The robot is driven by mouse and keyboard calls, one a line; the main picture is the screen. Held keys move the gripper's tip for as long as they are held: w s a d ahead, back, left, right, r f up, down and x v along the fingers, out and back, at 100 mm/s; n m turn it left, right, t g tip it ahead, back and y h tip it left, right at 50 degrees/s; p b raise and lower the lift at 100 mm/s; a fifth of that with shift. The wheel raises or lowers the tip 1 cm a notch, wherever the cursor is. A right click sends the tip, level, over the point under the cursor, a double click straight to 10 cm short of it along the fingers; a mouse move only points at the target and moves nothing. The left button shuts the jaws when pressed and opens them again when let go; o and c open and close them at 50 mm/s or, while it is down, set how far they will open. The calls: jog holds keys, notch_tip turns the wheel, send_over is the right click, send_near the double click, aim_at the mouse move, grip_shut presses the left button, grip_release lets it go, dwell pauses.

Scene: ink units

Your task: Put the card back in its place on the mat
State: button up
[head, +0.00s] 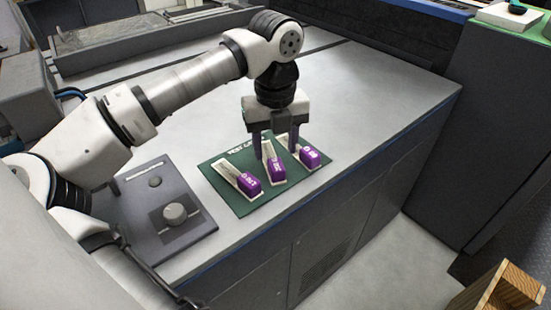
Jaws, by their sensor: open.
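A dark green mat (216,182) with white lettering along its far edge lies on the grey cabinet top. Three pale cards lie on it side by side: a left card (226,170), a middle card (267,149) and a right card (294,147). Each has a purple block with white marks at its near end: the left block (250,186), the middle block (272,171) and the right block (310,157). My gripper (276,153) points down over the far part of the mat, jaws apart, around or above the middle card. I cannot tell whether the fingers touch anything; they partly hide the middle and right cards.
A dark grey panel (150,215) with round knobs lies left of the mat. The cabinet top (380,90) is clear behind and right of the mat. Its front edge drops off close to the mat. A wooden crate (505,295) stands at the lower right.

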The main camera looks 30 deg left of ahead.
notch_tip(320, 180, up, 7)
jog(key=shift+f, duration=0.15)
